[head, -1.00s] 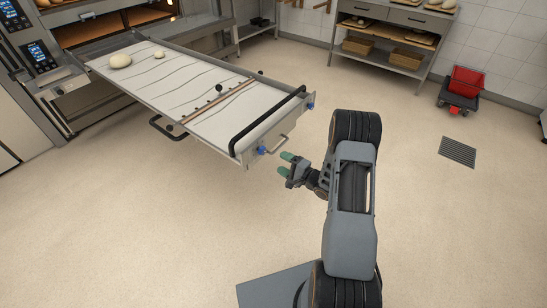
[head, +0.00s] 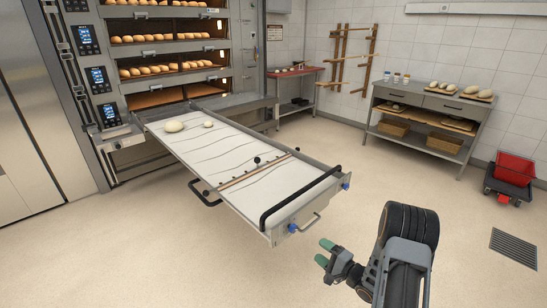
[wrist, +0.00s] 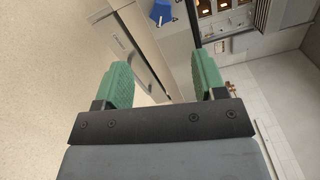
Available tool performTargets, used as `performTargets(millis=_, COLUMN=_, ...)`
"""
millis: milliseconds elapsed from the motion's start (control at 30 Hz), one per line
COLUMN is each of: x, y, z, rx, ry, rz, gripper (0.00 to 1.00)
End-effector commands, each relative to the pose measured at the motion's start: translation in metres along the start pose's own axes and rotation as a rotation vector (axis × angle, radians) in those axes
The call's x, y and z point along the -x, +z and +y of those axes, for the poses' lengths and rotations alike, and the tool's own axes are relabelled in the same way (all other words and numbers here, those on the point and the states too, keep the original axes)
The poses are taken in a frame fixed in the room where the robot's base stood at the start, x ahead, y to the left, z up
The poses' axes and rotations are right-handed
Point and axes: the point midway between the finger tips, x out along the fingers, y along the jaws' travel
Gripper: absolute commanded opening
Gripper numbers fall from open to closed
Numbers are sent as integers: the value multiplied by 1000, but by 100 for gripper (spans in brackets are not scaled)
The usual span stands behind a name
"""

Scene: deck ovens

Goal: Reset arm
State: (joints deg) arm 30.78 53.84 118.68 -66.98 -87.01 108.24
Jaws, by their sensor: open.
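My gripper (head: 324,252) has green fingertips. In the head view it is over the open floor, just right of and below the near end of the loader. In the wrist view my gripper (wrist: 162,82) shows its two green fingers well apart with nothing between them. The folded arm stands at the lower right of the head view. The loader (head: 222,213) is a long, pale-topped frame reaching out from the oven, with a black bar and a metal handle (head: 309,222) at its near end. My gripper is apart from that handle.
Two pale dough pieces (head: 174,126) lie on the loader's far end. The deck oven (head: 246,60) holds several loaves. A work table (head: 425,113), a red bin (head: 514,168) and a floor drain (head: 515,248) are at the right. The floor between is clear.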

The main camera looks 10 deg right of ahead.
Motion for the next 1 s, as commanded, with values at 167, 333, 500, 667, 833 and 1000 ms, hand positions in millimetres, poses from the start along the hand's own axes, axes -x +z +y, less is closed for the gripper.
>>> performTargets(millis=167, x=4, y=-17, z=32, rx=231, ry=192, rz=83, gripper=64)
performTargets(millis=333, x=41, y=-49, z=79, rx=521, ry=643, rz=212, gripper=64)
performTargets(millis=500, x=83, y=-54, z=52, rx=750, ry=1109, rz=186, gripper=64)
performTargets(millis=667, x=116, y=-18, z=-12, rx=834, ry=1455, rz=28, gripper=64)
performTargets(millis=833, x=134, y=61, z=-94, rx=829, ry=1629, rz=-220, gripper=64)
performTargets(millis=1000, x=138, y=145, z=-162, rx=835, ry=1604, rz=-411, gripper=64)
